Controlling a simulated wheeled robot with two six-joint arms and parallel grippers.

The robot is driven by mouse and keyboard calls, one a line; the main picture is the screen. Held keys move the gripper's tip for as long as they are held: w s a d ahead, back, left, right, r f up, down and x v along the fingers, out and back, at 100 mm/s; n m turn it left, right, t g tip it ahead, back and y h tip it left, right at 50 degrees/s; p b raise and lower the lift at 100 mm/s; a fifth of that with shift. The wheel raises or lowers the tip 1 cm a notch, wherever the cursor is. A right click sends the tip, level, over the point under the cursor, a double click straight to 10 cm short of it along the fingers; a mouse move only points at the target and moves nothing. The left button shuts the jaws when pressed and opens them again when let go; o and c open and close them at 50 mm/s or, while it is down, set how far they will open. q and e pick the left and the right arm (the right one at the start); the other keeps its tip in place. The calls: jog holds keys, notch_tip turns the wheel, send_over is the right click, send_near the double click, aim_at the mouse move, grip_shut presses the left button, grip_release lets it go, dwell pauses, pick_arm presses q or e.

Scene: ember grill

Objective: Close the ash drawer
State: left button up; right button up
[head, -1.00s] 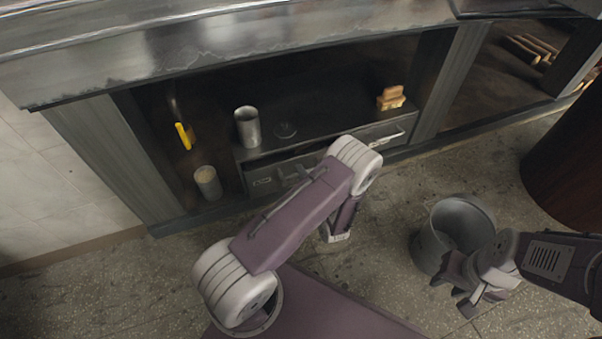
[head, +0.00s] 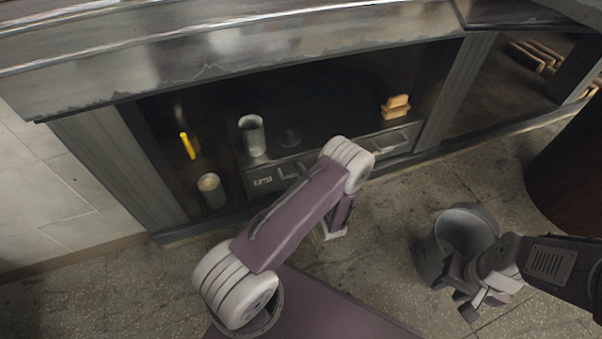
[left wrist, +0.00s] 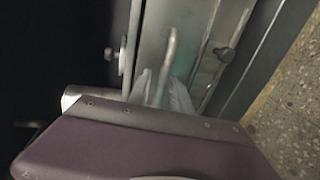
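The ash drawer (head: 264,181) is a wide grey metal front low in the dark bay under the grill. It looks nearly level with the frame, but I cannot tell if it is flush. My left forearm and wrist cross in front of its middle. My right gripper (head: 466,289) is open and empty beside the metal bucket (head: 432,250), far from the drawer.
A metal cup (head: 252,135) and a sponge-like brush (head: 396,105) stand above the drawer. Another cup (head: 211,190) and a yellow-handled tool (head: 188,146) are left of it. A dark round barrel (head: 570,175) stands at right. Floor between drawer and bucket is clear.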

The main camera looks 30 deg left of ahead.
pick_arm(q)
jog(key=p+v, duration=0.4)
jog(key=v, duration=0.5)
jog(key=shift+p, duration=0.3)
jog(key=shift+s, duration=0.1)
